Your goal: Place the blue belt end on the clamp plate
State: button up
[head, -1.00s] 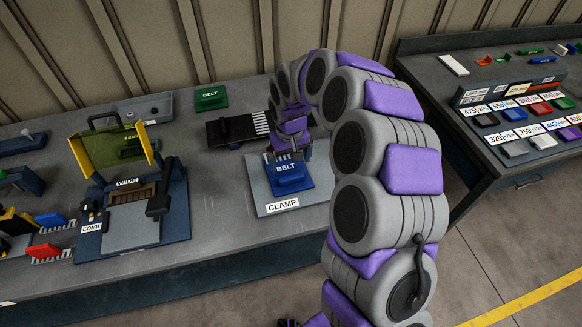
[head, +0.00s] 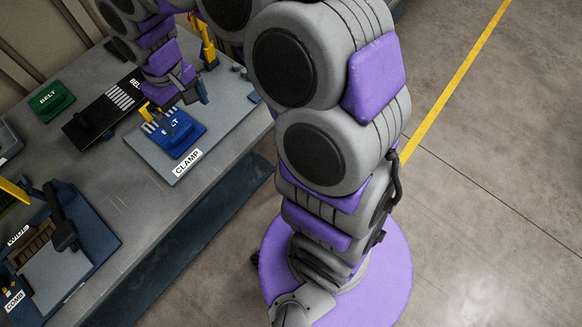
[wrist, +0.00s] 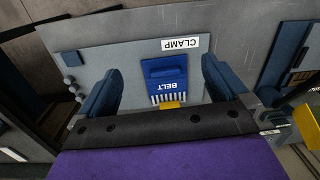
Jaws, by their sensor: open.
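The blue belt end (head: 180,138), marked BELT and with pale teeth along one edge, lies flat on the grey clamp plate (head: 215,138), which carries a CLAMP label. In the wrist view the belt end (wrist: 168,75) shows between the two blue fingers of my gripper (wrist: 160,66), with a gap on each side. The plate (wrist: 125,60) spreads out around it. My gripper (head: 180,92) is open and empty, just behind the belt end in the head view. A small yellow piece (wrist: 170,104) shows at the toothed edge.
A blue-based press (head: 75,240) stands at the lower left. A yellow post (head: 208,50) rises behind the plate. Bare bench lies in front-left of the plate.

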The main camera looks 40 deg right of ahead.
jog(key=s+d+r+m, duration=0.1)
jog(key=s+d, duration=0.2)
jog(key=s, duration=0.6)
jog(key=s+d+r+m, duration=0.1)
jog(key=s+d, duration=0.3)
jog(key=s, duration=0.5)
jog(key=s+d+r+m+g, duration=0.1)
jog(key=s+d+m, duration=0.1)
jog(key=s, duration=0.7)
jog(key=shift+d, duration=0.75)
